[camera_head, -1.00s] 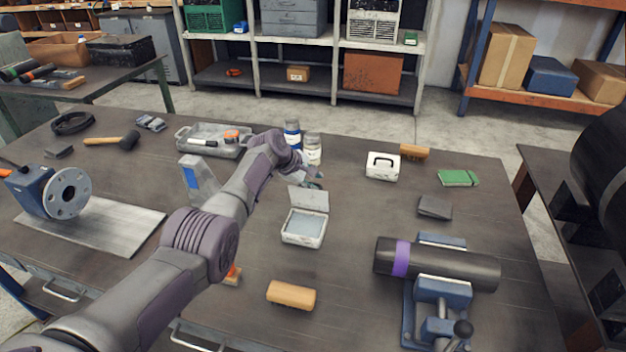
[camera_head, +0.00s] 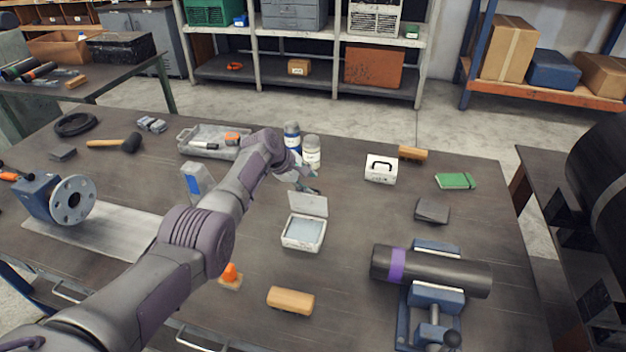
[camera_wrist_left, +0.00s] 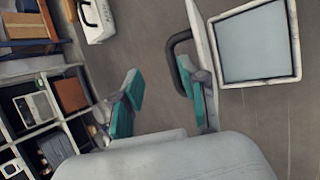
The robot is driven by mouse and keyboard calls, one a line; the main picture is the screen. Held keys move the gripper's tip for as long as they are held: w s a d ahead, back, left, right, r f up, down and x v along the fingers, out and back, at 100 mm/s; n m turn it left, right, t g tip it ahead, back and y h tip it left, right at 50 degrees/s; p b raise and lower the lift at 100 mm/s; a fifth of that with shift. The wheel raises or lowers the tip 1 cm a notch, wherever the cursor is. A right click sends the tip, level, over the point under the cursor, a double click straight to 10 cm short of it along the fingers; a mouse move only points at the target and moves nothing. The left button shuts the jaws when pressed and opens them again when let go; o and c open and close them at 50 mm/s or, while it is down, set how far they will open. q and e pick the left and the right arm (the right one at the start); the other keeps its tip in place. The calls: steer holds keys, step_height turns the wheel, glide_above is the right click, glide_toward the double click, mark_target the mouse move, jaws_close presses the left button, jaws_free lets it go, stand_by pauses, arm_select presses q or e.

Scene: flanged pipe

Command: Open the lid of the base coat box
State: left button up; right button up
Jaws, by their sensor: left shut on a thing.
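The base coat box (camera_head: 303,234) is a small white box on the workbench. Its lid (camera_head: 308,204) stands raised and upright at the back edge, and the pale inside shows. The box (camera_wrist_left: 255,45) is at the upper right of the left wrist view, its lid seen edge-on with a dark handle (camera_wrist_left: 180,50). My left gripper (camera_head: 308,186) is behind the lid, and its teal fingers (camera_wrist_left: 161,100) show in the wrist view. It is shut on the lid's handle at one finger; the exact contact is partly hidden. My right gripper is not in view.
Two jars (camera_head: 311,152) stand behind my left gripper. A clamped dark pipe (camera_head: 440,273) is at the right.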

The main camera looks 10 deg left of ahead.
arm_select(q)
steer(key=a+r+p, duration=0.4)
steer(key=r+p, duration=0.3)
steer(key=r, duration=0.5)
steer(key=shift+a+t, duration=0.3)
steer(key=shift+a, duration=0.1)
stand_by(0.5)
steer(key=v, duration=1.2)
